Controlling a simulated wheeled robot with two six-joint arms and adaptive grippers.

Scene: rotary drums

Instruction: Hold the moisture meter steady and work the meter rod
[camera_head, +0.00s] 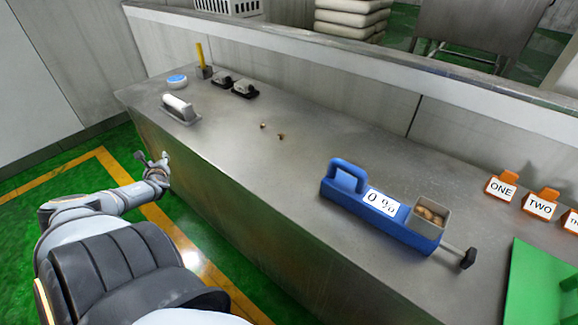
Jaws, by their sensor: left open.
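The blue moisture meter (388,210) stands on the right part of the steel counter. It has a blue loop handle at its left end and a white label reading "0 %". A square metal cup (430,217) at its right end holds several brown pieces. My left gripper (151,160) is open and empty, beside the counter's front edge at the left, far from the meter. My right gripper is not in view.
The steel counter (300,180) is mostly clear in the middle, with small brown bits on it. A white-handled tool (179,108), black items and a blue round item (176,81) are at the far left. Orange number signs (500,187) and a green tray (540,285) are at right.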

